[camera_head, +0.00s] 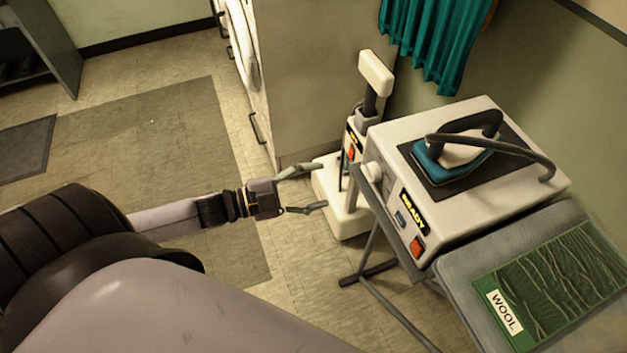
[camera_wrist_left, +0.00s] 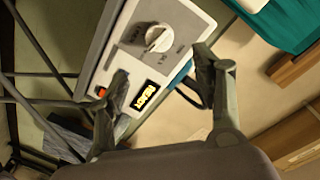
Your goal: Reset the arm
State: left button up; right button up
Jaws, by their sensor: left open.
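My left gripper (camera_head: 318,186) reaches in from the left in the head view. It is open, with nothing between its fingers, to the left of the white steam station (camera_head: 395,190). In the left wrist view the two fingers (camera_wrist_left: 160,85) are spread, with the station's front panel (camera_wrist_left: 125,65) behind them. A round knob (camera_wrist_left: 159,37), a lit display (camera_wrist_left: 146,95) and an orange-red switch show on that panel. The display reads READY in the head view. My right gripper is in neither view.
A blue iron (camera_head: 450,155) rests on the station's dark pad. An ironing board (camera_head: 455,285) with a green WOOL cloth (camera_head: 550,290) is at the lower right. A white upright device (camera_head: 345,205) stands on the floor behind. Teal curtain (camera_head: 435,40) hangs above.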

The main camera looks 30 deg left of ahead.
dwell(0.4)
pick_arm(q)
jog(key=s+a+f+n+g+y, duration=0.1)
jog(key=s+a+f+n+y, duration=0.2)
jog(key=f, duration=0.7)
jog(key=s+a+f+n+g+y, duration=0.1)
jog(key=a+f+n+y, duration=0.25)
jog(key=f, duration=0.55)
jog(key=s+a+f+n+g+y, duration=0.1)
jog(key=s+a+f+n+y, duration=0.3)
jog(key=f, duration=0.6)
jog(key=s+d+f+n+g, duration=0.2)
jog(key=s+f+g, duration=0.2)
jog(key=s+f, duration=0.8)
jog(key=s+d+f+n+g, duration=0.1)
jog(key=s+d+f+g, duration=0.1)
jog(key=s, duration=0.5)
jog(key=s+d+f+n+g, duration=0.1)
jog(key=s+d+f+g, duration=0.2)
jog(key=s+d+f, duration=0.2)
jog(key=shift+s+d+y, duration=0.35)
jog(key=shift+s+d, duration=0.05)
jog(key=shift+s, duration=0.7)
